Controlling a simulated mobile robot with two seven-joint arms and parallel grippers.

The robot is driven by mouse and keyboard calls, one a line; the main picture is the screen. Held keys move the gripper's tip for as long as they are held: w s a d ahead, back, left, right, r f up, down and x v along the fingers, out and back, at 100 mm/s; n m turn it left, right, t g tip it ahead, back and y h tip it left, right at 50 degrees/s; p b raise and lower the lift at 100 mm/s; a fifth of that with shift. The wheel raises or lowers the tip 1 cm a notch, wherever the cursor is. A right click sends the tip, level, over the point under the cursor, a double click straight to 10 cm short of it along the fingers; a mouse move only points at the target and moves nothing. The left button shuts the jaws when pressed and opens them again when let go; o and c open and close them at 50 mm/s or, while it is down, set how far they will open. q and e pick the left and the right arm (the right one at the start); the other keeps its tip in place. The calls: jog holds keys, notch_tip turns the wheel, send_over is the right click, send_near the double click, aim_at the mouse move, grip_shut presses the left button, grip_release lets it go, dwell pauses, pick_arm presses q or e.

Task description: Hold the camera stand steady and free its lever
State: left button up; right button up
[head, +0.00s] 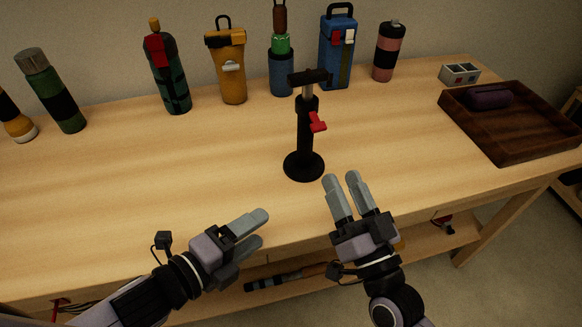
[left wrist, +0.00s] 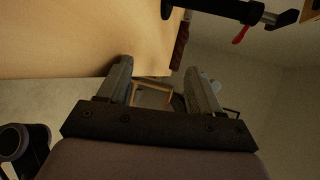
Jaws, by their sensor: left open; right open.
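The camera stand (head: 305,133) stands upright on the table, with a round black base, a black post and a flat black top plate. Its red lever (head: 317,122) sticks out to the right of the post. The stand also shows sideways at the top right of the left wrist view (left wrist: 225,9), with the red lever (left wrist: 241,34). My left gripper (head: 264,229) is open and empty, left of and nearer than the stand, by the table's front edge. My right gripper (head: 340,182) is open and empty, just right of and nearer than the base. Neither touches the stand.
Several bottles and flasks, such as the yellow one (head: 232,72) and the blue one (head: 337,55), stand along the back. A dark wooden tray (head: 515,145) holding a purple roll (head: 489,96) is at the right, with a small grey box (head: 459,74) behind. The table (head: 120,190) is clear left of the stand.

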aim_at(302, 147)
pick_arm(q)
jog(key=w+r+m+t+y, duration=0.1)
jog(key=w, duration=0.3)
jog(key=w+a+r+m+t+y, duration=0.1)
jog(key=w+r+t, duration=0.1)
jog(key=w, duration=0.3)
jog(key=w+r+m+t+y, duration=0.1)
jog(key=w+t, duration=0.1)
jog(key=w, duration=0.3)
jog(key=shift+a+r+m, duration=0.25)
jog(key=shift+a+m, duration=0.05)
jog(key=shift+a, duration=0.05)
jog(key=d+m, duration=0.2)
jog(key=m, duration=0.1)
jog(key=d+f+m, duration=0.1)
jog(key=d+m, duration=0.1)
jog(key=m, duration=0.1)
jog(key=d+m, duration=0.2)
jog(key=d, duration=0.1)
jog(key=shift+f+m, duration=0.3)
jog(key=shift+m, duration=0.1)
jog(key=shift+d+m, duration=0.45)
jog(key=shift+m, duration=0.15)
jog(key=shift+x, duration=3.5)
jog(key=shift+r, duration=0.15)
